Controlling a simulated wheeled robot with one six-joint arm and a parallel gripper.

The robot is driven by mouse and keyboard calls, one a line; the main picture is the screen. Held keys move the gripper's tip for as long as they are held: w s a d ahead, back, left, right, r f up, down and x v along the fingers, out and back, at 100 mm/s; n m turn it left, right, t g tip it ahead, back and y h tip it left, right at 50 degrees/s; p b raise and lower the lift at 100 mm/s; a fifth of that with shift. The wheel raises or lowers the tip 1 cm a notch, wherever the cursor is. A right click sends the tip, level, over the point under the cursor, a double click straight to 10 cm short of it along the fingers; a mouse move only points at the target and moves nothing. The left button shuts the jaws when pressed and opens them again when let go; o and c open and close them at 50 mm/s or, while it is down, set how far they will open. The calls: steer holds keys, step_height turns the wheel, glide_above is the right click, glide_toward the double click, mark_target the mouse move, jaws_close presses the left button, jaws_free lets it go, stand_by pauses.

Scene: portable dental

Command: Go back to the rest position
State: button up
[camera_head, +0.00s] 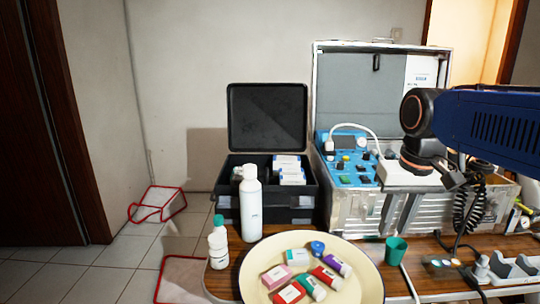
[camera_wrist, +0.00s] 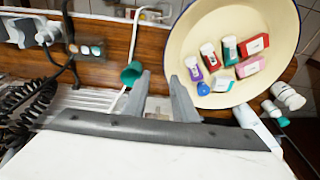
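My gripper (camera_wrist: 160,80) shows in the wrist view with its two grey fingers apart and nothing between them. In the head view my gripper (camera_head: 455,180) is at the right, in front of the open silver case (camera_head: 362,215) and above the wooden table. The wrist view shows the fingers over the table edge area, between a green cup (camera_wrist: 131,73) and a round cream tray (camera_wrist: 178,45). The fingertips are partly hard to make out in the head view.
The cream tray (camera_head: 255,262) holds several small bottles and boxes. A black case (camera_head: 267,120) is open behind. The green cup (camera_head: 396,250) stands right of the tray. Floor at left is mostly clear.

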steer(key=s+d+f+t, duration=0.1)
steer(key=s+f+t, duration=0.1)
steer(key=s+f, duration=1)
step_height(320, 180, down, 2)
steer(key=shift+d+t, duration=0.35)
steer(key=shift+t, duration=0.05)
